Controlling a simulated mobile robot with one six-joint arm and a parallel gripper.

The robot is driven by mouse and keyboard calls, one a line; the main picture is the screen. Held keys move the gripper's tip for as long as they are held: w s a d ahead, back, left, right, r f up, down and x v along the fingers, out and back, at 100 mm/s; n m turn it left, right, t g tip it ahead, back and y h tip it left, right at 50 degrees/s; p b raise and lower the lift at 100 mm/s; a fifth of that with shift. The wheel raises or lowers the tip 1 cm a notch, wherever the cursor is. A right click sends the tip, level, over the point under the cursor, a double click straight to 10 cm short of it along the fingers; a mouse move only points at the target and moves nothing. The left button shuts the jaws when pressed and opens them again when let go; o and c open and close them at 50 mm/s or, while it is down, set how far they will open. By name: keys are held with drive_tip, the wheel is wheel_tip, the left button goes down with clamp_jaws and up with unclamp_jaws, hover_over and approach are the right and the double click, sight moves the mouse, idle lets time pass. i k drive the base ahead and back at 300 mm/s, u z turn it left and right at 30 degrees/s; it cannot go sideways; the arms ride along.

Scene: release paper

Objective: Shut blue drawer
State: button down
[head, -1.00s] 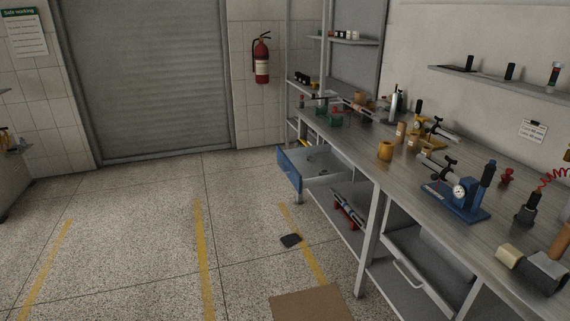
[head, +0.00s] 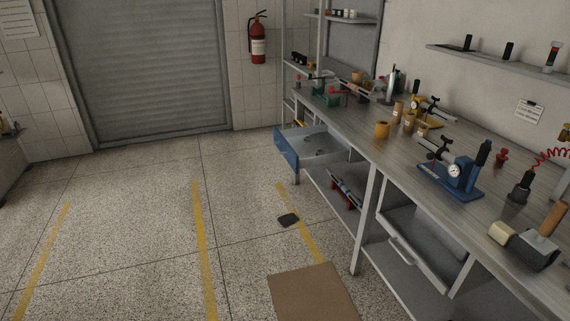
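The blue drawer (head: 286,151) is pulled out from under the far part of the workbench. Its front is blue and its tray is grey, with a few small items inside that are too small to name. The drawer juts left over the floor. The workbench (head: 400,150) runs along the right side. My gripper is not in view.
A grey drawer (head: 414,262) with a handle is partly open at the near end of the bench. A brown flat sheet (head: 312,294) and a small dark object (head: 288,220) lie on the floor. The floor left of the bench is mostly clear. A fire extinguisher (head: 258,38) hangs on the back wall.

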sight(298, 153)
drive_tip(key=u, duration=0.6)
drive_tip(key=i, duration=1.1)
drive_tip(key=u, duration=1.15)
drive_tip(key=k, duration=0.25)
drive_tip(key=u, duration=0.5)
